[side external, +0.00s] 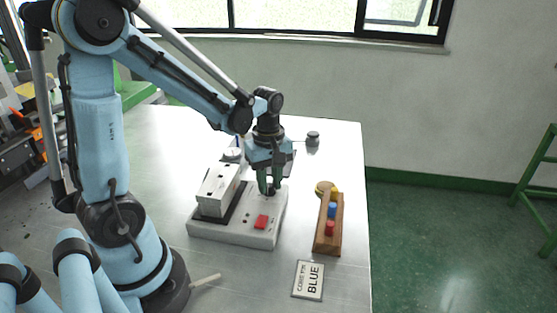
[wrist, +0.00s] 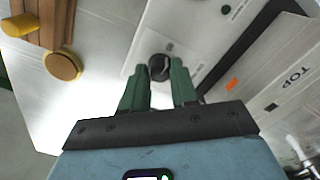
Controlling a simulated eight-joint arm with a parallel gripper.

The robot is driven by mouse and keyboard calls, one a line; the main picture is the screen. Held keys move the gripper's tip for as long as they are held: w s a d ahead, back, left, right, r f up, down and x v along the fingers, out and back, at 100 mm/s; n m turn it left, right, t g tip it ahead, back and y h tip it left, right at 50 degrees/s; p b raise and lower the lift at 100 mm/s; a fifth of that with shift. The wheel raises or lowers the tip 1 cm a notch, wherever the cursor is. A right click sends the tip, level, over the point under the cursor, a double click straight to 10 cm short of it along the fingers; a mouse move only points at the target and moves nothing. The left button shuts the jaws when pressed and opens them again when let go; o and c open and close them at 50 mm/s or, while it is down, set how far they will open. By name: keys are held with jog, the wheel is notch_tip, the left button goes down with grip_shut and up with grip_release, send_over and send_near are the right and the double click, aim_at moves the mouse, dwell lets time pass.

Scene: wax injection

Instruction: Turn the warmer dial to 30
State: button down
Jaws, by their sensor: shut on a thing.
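The warmer (side external: 238,233) is a pale flat box on the table, with a red button (side external: 261,222) on its top. The warmer also shows in the wrist view (wrist: 209,28). Its dial (wrist: 159,66) is a dark round knob, seen between my fingertips in the wrist view. My gripper (side external: 268,189) points down over the warmer's far right part, with its green fingers shut on the dial. In the wrist view my gripper (wrist: 159,80) has one finger on each side of the dial. The dial's markings cannot be read.
A grey block (side external: 218,189) marked TOP sits on the warmer's left part. To the right are a wooden rack (side external: 328,238) with coloured pegs, a yellow disc and a BLUE card (side external: 308,281). A small dark knobbed weight (side external: 313,139) stands behind.

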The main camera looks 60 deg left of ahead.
aim_at(270, 185)
jog(key=shift+n, duration=0.7)
jog(key=c, duration=0.9)
grip_release()
jog(key=shift+r, duration=6.05)
